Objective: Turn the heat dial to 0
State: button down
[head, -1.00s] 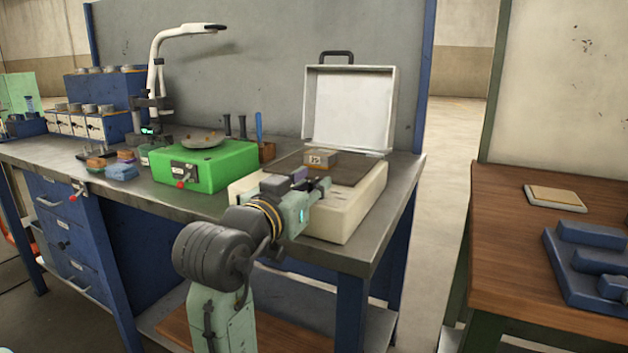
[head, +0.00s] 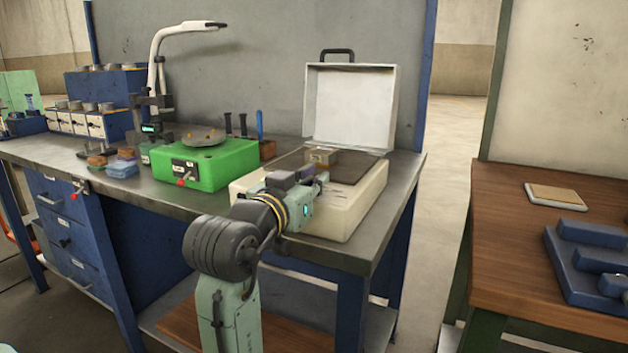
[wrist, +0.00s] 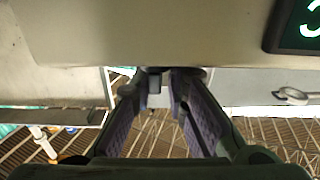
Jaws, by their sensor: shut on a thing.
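The cream furnace box (head: 345,222) stands at the right end of the steel bench, with its lid (head: 348,108) open. In the wrist view its pale front face (wrist: 150,30) fills the top. My gripper (wrist: 161,82) is at the lower edge of this face, its purple-padded fingers closed on the small grey heat dial (wrist: 154,86). The fingers mostly hide the dial, and I cannot read its setting. A dark display (wrist: 298,28) with a cut-off green digit is at the upper right.
A block (head: 321,157) sits on the dark plate (head: 355,168) on the box. A green unit (head: 212,168) with a red-tipped lever stands close by on the left. The aisle between the bench and the wooden table (head: 540,235) is clear.

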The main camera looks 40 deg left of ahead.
jog(key=shift+w+d, duration=0.15)
jog(key=shift+d, duration=0.2)
jog(key=n+g+y+p, duration=0.1)
jog(key=y, duration=0.1)
jog(key=n+g+y+p, duration=0.1)
jog(key=n+y, duration=0.1)
jog(key=y, duration=0.1)
jog(key=shift+w+d+r+n, duration=0.1)
jog(key=shift+w+d+n, duration=0.05)
jog(key=shift+n, duration=0.15)
jog(key=n+g+y+p, duration=0.2)
jog(key=n+g+y, duration=0.4)
jog(key=g, duration=0.1)
jog(key=shift+w+g+y, duration=0.1)
jog(key=shift+g+y, duration=0.2)
jog(key=shift+y, duration=0.1)
jog(key=n+g+y, duration=0.1)
jog(key=n+g, duration=0.2)
jog(key=g, duration=0.1)
jog(key=n+g, duration=0.2)
jog(key=g, duration=0.2)
jog(key=shift+n+y, duration=0.4)
jog(key=shift+g, duration=0.4)
jog(key=c, duration=1.8)
grip_release()
jog(key=shift+o, duration=0.4)
jog(key=shift+a+n, duration=0.2)
jog(key=shift+n, duration=0.1)
